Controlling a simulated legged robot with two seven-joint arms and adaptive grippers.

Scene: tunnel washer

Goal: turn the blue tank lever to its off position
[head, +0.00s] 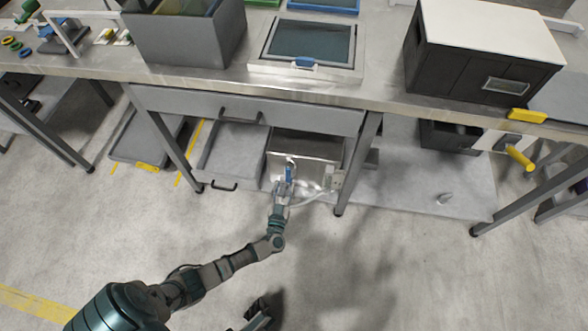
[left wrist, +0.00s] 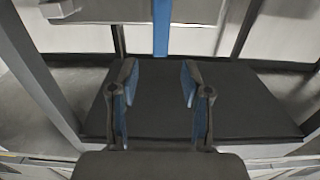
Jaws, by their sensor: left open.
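The blue tank lever (head: 289,174) hangs at the front of a metal tank (head: 308,146) under the workbench. In the left wrist view the blue lever (left wrist: 161,28) shows as an upright bar at top centre. My left gripper (head: 284,191) is right in front of the lever and partly covers its lower part. In the left wrist view my left gripper (left wrist: 158,85) is open and empty, with the lever beyond and between its fingertips, apparently apart from them. A dark part of mine shows at the bottom edge of the head view; whether it is my right gripper is unclear.
A bench leg (head: 358,165) stands right of the tank and another (head: 170,145) stands left. A grey drawer bin (head: 233,150) is left of the tank. A pale hose (head: 312,197) runs near my gripper. The floor in front is clear.

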